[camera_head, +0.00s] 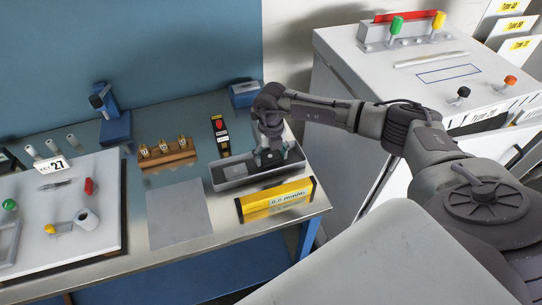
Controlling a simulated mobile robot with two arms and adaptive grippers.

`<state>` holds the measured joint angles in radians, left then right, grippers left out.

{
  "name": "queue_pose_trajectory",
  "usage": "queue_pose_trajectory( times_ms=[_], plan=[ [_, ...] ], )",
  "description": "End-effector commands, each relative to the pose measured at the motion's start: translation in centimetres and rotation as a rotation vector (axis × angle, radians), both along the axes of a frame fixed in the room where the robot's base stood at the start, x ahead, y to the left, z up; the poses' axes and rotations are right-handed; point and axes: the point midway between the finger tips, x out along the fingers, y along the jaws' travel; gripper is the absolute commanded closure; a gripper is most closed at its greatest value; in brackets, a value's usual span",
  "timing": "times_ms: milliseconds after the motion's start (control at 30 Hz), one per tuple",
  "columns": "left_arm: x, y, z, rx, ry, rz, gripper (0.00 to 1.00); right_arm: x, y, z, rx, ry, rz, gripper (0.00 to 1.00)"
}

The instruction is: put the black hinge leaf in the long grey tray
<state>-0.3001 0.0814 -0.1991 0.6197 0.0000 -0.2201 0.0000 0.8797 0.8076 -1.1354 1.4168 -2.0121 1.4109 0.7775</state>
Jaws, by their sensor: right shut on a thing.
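The long grey tray (228,174) lies on the bench right of centre, behind a yellow box. My right gripper (268,160) comes in from the right and points down over the tray's right part. It is shut on a small dark piece, which looks like the black hinge leaf. The fingers mostly hide the piece, and I cannot tell whether it touches the tray floor. No other black hinge leaf shows clearly on the bench. My left gripper is not in view.
A yellow box (276,199) lies along the tray's front. A black and yellow item (220,136) stands behind the tray. A wooden block with brass pieces (167,157) is left, above a bare grey mat (180,214). A white board (75,185) holds several parts.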

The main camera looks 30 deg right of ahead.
Motion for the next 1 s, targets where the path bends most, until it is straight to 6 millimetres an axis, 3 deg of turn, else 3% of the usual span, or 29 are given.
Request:
queue_pose_trajectory(
  times_ms=[200,533,567,700,1000],
  plan=[
    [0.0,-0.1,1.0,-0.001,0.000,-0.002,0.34,0.0,0.0,-1.9,0.002,0.000,0.000,0.72],
    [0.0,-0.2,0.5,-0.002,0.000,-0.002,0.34,0.0,0.0,-2.4,0.002,-0.001,0.000,0.72],
    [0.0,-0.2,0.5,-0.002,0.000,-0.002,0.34,0.0,0.0,-2.4,0.001,0.000,0.000,0.26],
    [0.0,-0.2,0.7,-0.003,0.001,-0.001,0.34,0.0,0.0,-2.3,0.001,0.000,0.000,0.03],
    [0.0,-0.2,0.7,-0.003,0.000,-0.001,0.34,0.0,0.0,-2.3,0.001,0.000,0.000,0.03]
  ],
)
